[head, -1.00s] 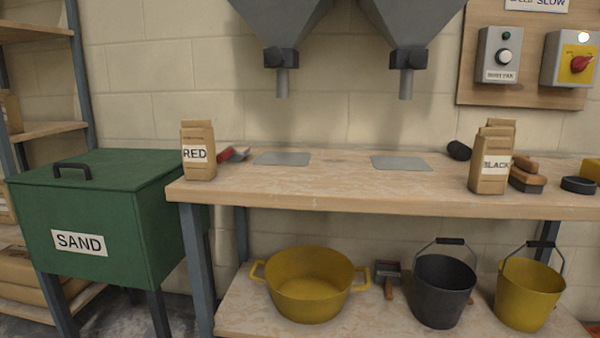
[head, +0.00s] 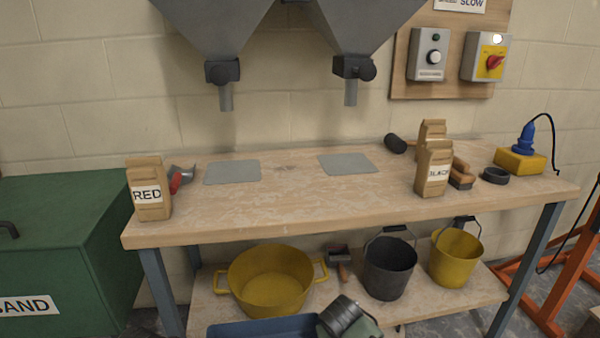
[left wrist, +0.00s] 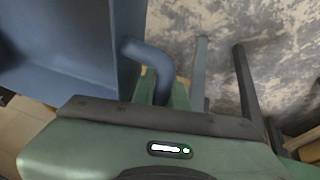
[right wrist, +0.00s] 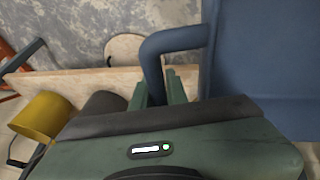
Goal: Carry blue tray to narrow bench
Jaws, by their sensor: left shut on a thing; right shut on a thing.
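The blue tray (head: 262,328) shows at the bottom edge of the head view, in front of the bench, with only its far rim in sight. In the left wrist view, my left gripper (left wrist: 163,92) is shut on one curved handle of the tray (left wrist: 75,55). In the right wrist view, my right gripper (right wrist: 160,90) is shut on the opposite handle of the tray (right wrist: 265,55). My right wrist also shows beside the tray in the head view. A wooden bench (head: 290,205) stands ahead; I cannot tell whether it is the narrow bench.
Paper bags marked RED (head: 148,190) and BLACK (head: 434,168) stand on the bench, with two grey plates between them. Below are a yellow tub (head: 270,280), black bucket (head: 388,270) and yellow bucket (head: 455,258). A green sand bin (head: 60,240) is left; an orange frame (head: 560,280) is right.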

